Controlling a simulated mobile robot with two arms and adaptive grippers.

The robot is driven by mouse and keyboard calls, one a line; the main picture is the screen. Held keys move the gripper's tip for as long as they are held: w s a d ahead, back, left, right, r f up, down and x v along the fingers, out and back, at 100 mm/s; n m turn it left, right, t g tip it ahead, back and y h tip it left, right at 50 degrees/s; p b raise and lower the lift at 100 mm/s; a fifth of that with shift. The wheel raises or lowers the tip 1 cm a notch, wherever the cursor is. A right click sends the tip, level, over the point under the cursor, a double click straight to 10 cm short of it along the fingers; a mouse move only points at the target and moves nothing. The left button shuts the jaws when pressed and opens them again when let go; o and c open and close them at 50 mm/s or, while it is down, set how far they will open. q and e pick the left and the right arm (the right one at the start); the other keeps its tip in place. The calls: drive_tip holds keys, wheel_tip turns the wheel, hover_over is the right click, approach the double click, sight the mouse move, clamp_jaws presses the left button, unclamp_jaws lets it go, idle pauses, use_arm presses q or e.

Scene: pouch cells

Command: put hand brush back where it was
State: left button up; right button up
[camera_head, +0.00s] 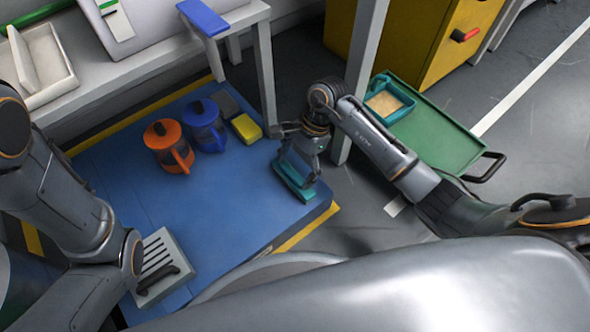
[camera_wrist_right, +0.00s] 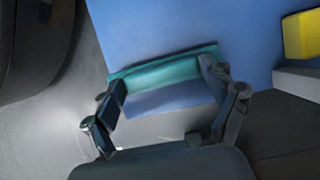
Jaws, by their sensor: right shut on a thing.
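The teal hand brush (camera_head: 294,180) is at the right front part of the blue-topped platform (camera_head: 225,215). My right gripper (camera_head: 297,160) is shut on it from above. In the right wrist view the brush (camera_wrist_right: 165,72) shows as a teal bar between the fingers of the gripper (camera_wrist_right: 165,95), with the blue surface behind it. I cannot tell whether the brush touches the surface. My left arm comes in at the left, but its gripper fingers do not show.
An orange lidded jug (camera_head: 166,142), a blue lidded jug (camera_head: 204,124) and a yellow sponge (camera_head: 246,128) stand at the platform's back. A slotted grey piece (camera_head: 158,250) lies near my left arm. A table leg (camera_head: 357,75) and green cart (camera_head: 435,135) are close to my right arm. The platform's middle is clear.

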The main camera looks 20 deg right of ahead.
drive_tip(key=shift+f, duration=0.15)
drive_tip(key=o, duration=1)
drive_tip(key=shift+c, duration=0.2)
